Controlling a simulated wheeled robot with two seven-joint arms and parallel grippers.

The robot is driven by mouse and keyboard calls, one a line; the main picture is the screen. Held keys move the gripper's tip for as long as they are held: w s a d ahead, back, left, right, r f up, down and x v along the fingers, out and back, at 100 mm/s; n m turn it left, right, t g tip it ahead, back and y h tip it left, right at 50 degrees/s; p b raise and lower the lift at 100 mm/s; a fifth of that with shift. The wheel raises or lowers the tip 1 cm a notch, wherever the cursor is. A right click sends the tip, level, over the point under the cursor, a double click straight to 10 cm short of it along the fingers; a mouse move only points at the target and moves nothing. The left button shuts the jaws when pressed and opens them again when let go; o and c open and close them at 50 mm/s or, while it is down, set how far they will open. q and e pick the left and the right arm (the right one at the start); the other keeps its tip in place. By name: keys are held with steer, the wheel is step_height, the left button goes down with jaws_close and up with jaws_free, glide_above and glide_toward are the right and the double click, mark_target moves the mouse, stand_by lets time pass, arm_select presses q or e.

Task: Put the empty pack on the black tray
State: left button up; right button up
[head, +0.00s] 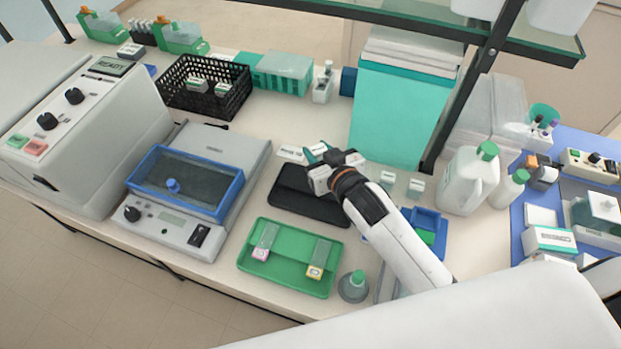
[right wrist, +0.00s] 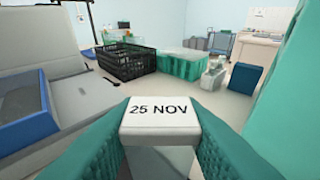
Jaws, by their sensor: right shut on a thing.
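The black tray (head: 305,208) lies flat on the bench in the middle of the head view, and its bare surface shows. My right gripper (head: 317,154) is over the far right part of this tray, with its teal fingertips pointing to the far left. In the right wrist view it is shut on a small white pack (right wrist: 160,118) with "25 NOV" on its face, one teal finger on each side. Whether the pack is empty inside cannot be seen. The pack is not clear in the head view. My left gripper is not in view.
A green tray (head: 245,262) with two slide holders is in front of the black tray. Small white-and-green boxes (head: 416,187) stand right of my gripper. A black basket (head: 190,104) and a teal rack (head: 283,72) are behind. A tall teal box (head: 395,120) stands close behind my gripper.

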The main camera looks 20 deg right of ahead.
step_height(320, 180, down, 4)
steer(key=shift+s+d+f, duration=0.1)
steer(key=shift+f, duration=0.05)
step_height(320, 180, down, 4)
steer(key=shift+f, duration=0.1)
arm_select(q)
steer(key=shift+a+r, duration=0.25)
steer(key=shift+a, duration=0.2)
arm_select(e)
steer(key=shift+f, duration=0.1)
steer(key=shift+f, duration=0.2)
steer(key=o, duration=1)
steer(key=shift+c, duration=0.2)
steer(key=shift+r, duration=0.1)
